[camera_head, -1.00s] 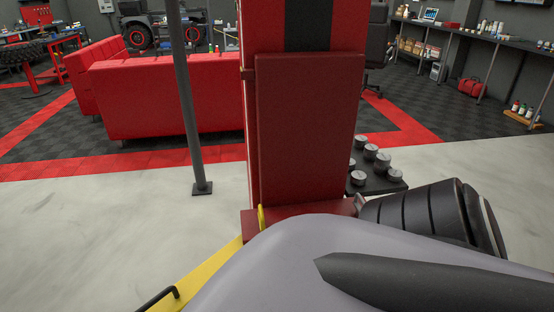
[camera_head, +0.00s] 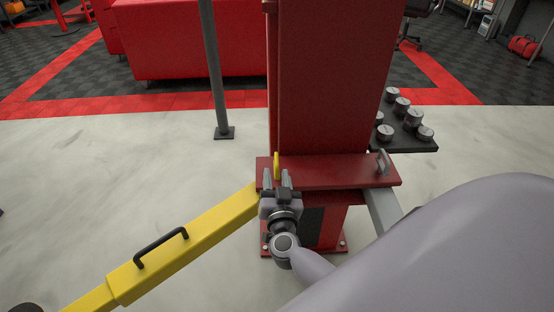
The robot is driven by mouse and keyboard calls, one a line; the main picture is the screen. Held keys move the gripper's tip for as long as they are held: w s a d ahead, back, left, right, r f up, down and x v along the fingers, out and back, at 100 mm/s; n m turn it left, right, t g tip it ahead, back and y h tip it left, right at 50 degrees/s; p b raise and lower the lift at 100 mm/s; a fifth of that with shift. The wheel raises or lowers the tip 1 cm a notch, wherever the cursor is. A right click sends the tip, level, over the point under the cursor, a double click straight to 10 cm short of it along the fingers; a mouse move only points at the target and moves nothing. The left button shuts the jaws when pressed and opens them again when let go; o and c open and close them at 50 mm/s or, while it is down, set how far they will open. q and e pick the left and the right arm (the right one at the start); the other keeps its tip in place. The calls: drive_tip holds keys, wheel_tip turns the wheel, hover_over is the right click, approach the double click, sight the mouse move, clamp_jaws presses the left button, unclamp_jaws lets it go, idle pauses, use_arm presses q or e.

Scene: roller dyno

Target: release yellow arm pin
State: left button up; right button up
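The yellow arm pin (camera_head: 276,163) shows as a small upright yellow loop at the left front of the red lift carriage (camera_head: 335,173). The yellow lift arm (camera_head: 190,240) runs from the carriage down to the lower left and has a black handle (camera_head: 160,246) on top. My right gripper (camera_head: 277,178) is just in front of and below the pin, with its fingers pointing toward it. The two fingers stand apart, and the loop shows above the gap between them. I cannot tell whether they touch the pin. My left gripper is not in view.
The red lift post (camera_head: 335,80) rises behind the carriage. A grey metal loop (camera_head: 382,162) stands at the carriage's right end. A dark rack with several round metal adapters (camera_head: 402,107) is right of the post. A thin grey pole (camera_head: 213,70) stands to the left. Pale floor is clear at left.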

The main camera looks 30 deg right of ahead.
sight(277, 165)
drive_tip(key=shift+w+d+f+m, duration=0.1)
drive_tip(key=shift+w+d+m, duration=0.05)
drive_tip(key=shift+d+m, duration=0.15)
drive_tip(key=shift+w+d+f+g+h, duration=0.1)
drive_tip(key=shift+w+d+g+h, duration=0.2)
drive_tip(key=shift+w, duration=0.1)
drive_tip(key=shift+b+x, duration=0.7)
drive_tip(key=shift+x, duration=2.45)
clamp_jaws()
